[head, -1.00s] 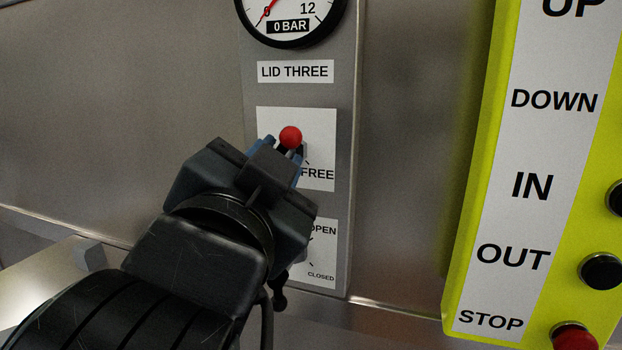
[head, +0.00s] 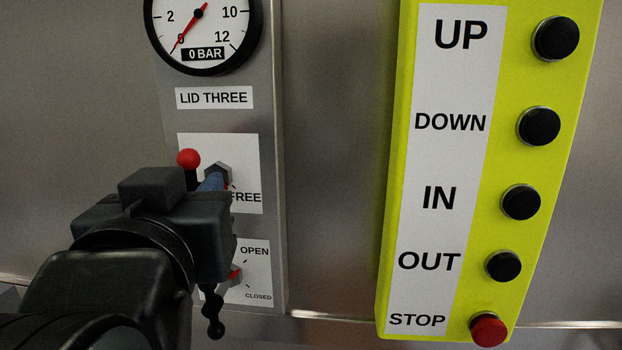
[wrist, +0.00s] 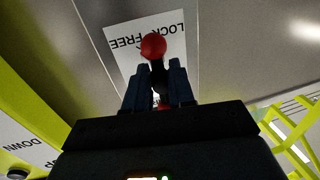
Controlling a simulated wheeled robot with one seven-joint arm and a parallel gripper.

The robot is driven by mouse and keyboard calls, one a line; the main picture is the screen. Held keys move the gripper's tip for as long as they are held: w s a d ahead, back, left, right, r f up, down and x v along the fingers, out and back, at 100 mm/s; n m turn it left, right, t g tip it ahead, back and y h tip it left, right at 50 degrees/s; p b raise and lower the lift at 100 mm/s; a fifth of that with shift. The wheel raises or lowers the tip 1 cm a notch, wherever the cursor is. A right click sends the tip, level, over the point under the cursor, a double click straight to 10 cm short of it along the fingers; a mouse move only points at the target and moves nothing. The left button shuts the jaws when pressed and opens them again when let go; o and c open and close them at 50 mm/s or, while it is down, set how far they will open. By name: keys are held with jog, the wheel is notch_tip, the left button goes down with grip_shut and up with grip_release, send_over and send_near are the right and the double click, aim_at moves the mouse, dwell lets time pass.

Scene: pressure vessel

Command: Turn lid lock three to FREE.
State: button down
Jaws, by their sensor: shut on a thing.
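The lid three lock has a lever with a red ball (head: 188,158) on a black stem, at the left of its hex hub (head: 219,173). A white card (head: 248,155) behind it shows FREE at lower right; its LOCK word is hidden in the head view. In the wrist view the red ball (wrist: 153,46) stands beyond the fingertips, and LOCK and FREE read upside down on the card (wrist: 120,32). My gripper (head: 203,183) reaches in from the left. Its blue fingers (wrist: 158,88) are shut on the lever's stem below the ball.
A gauge (head: 203,22) reading 0 BAR and a LID THREE label (head: 214,98) are above. An OPEN/CLOSED valve (head: 237,272) sits just below my gripper, partly hidden. A yellow button box (head: 396,230) stands out on the right, with bare metal between.

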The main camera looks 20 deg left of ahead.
jog(key=shift+s+a+f, duration=0.1)
jog(key=shift+s+a, duration=0.05)
jog(key=shift+a, duration=0.1)
jog(key=c, duration=1.2)
grip_release()
jog(key=shift+c, duration=0.2)
jog(key=shift+d, duration=0.1)
jog(key=shift+b+v, duration=0.85)
jog(key=shift+v, duration=3)
